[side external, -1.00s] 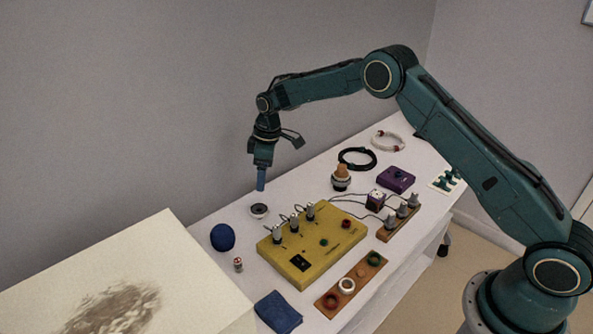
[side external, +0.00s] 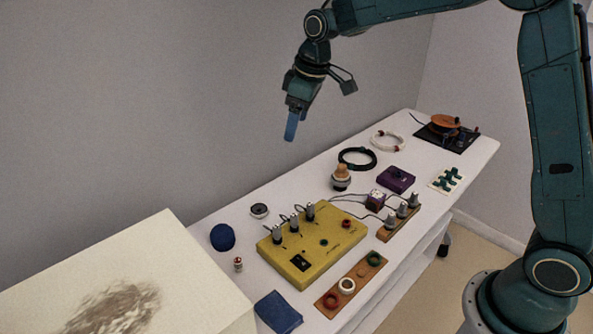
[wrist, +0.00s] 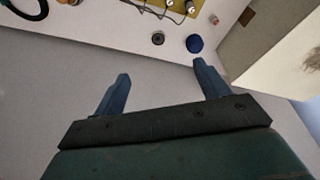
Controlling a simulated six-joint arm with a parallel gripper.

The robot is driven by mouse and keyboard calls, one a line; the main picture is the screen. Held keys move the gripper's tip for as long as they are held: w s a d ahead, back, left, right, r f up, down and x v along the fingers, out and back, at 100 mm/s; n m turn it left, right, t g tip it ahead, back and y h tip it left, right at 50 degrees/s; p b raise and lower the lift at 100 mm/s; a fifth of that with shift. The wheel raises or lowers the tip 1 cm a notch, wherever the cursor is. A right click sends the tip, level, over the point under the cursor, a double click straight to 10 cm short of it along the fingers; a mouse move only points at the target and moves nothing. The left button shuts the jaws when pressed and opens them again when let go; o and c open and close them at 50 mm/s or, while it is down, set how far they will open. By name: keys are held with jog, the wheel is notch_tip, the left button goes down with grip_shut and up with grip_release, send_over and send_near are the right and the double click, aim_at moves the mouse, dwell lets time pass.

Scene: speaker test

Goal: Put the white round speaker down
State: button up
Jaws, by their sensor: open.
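The yellow board (side external: 313,243) with several grey posts and wires stands right of the speaker. A blue ball (side external: 222,237) and a small red-and-white battery-like piece (side external: 238,264) are nearby. A black cable coil (side external: 357,158) and a turntable (side external: 446,132) are further back. A cream panel (side external: 190,270) stands at front left.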

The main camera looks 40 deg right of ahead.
jog(key=s+d+r+m+t, duration=0.15)
jog(key=s+r, duration=0.25)
jog(key=s, duration=0.5)
jog(key=s+r+m, duration=0.2)
jog(key=s+r, duration=0.2)
jog(key=s, duration=0.4)
jog(key=s+d+f+m+t, duration=0.1)
jog(key=s+f+m, duration=0.1)
jog(key=s, duration=1.4)
jog(key=shift+d+f+h, duration=0.15)
jog(key=shift+f+h, duration=0.25)
jog(key=shift+f, duration=0.25)
